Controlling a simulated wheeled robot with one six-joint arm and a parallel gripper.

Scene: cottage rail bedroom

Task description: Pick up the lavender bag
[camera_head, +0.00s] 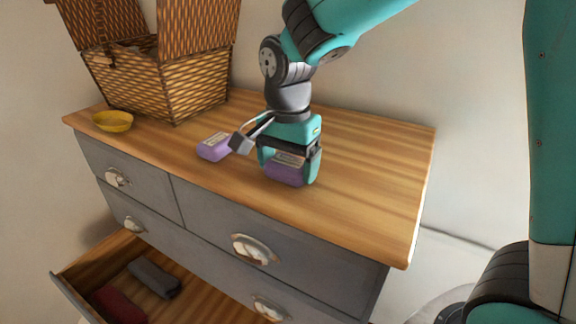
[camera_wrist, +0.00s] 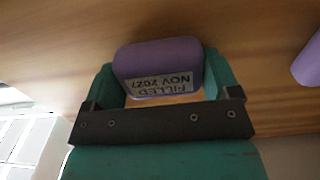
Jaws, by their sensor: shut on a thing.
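A purple lavender bag (camera_head: 285,172) with a pale label is between the fingers of my gripper (camera_head: 290,167), at the dresser top. My gripper is shut on it, with a teal finger on each side. In the wrist view the held bag (camera_wrist: 160,62) shows a label reading "FILLED NOV 2027". I cannot tell whether the bag still touches the wood. A second purple bag (camera_head: 213,147) with a pale label lies on the dresser top to the left of my gripper; its edge also shows at the right of the wrist view (camera_wrist: 308,64).
The wooden dresser top (camera_head: 370,185) is clear to the right. An open wicker basket (camera_head: 190,85) stands at the back left, with a yellow bowl (camera_head: 113,122) beside it. An open lower drawer (camera_head: 185,300) holds a dark grey item (camera_head: 153,277) and a dark red item (camera_head: 118,304).

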